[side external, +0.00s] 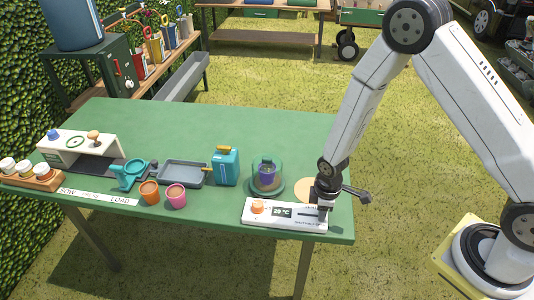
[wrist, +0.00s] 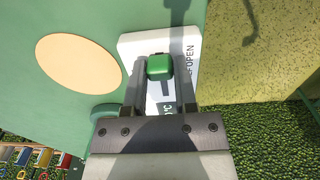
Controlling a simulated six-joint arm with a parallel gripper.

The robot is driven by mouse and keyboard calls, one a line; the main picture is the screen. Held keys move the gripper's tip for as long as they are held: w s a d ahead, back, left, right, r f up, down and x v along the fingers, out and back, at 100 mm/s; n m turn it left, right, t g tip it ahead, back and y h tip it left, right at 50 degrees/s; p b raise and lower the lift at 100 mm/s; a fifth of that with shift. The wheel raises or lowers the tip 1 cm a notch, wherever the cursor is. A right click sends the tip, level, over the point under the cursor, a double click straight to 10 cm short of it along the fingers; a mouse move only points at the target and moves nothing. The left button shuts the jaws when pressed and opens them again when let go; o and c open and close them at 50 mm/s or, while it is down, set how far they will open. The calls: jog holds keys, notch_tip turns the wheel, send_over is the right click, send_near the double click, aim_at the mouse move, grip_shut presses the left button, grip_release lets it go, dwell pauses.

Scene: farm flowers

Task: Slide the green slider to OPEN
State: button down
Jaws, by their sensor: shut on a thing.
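The green slider (wrist: 159,67) is a small knob on the white control panel (wrist: 143,44). In the wrist view it sits between the two fingers of my gripper (wrist: 160,74), which is shut on it. Printed lettering ending in OPEN (wrist: 189,60) runs along the panel to the right of the knob. In the side view, my gripper (side external: 324,205) is down at the right end of the panel (side external: 262,221) and hides the slider.
The panel also has an orange knob (side external: 257,207) and a display reading 20 °C (side external: 282,212). Behind it are a glass dome (side external: 267,172) over a purple pot and a tan disc (side external: 305,188). The panel lies near the front right corner of the green table (side external: 215,125).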

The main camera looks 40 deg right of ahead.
jog(key=shift+s+d, duration=0.15)
jog(key=shift+s, duration=0.05)
jog(key=shift+c, duration=2)
grip_release()
jog(key=shift+r, duration=0.1)
jog(key=shift+r, duration=3.8)
jog(key=shift+r, duration=0.15)
jog(key=s+d+r+m+t, duration=0.2)
jog(key=s+r+m, duration=0.4)
jog(key=r+m, duration=0.3)
notch_tip(320, 180, up, 3)
jog(key=shift+s+d+f+t, duration=0.15)
jog(key=shift+d+t, duration=0.15)
jog(key=shift+d, duration=0.35)
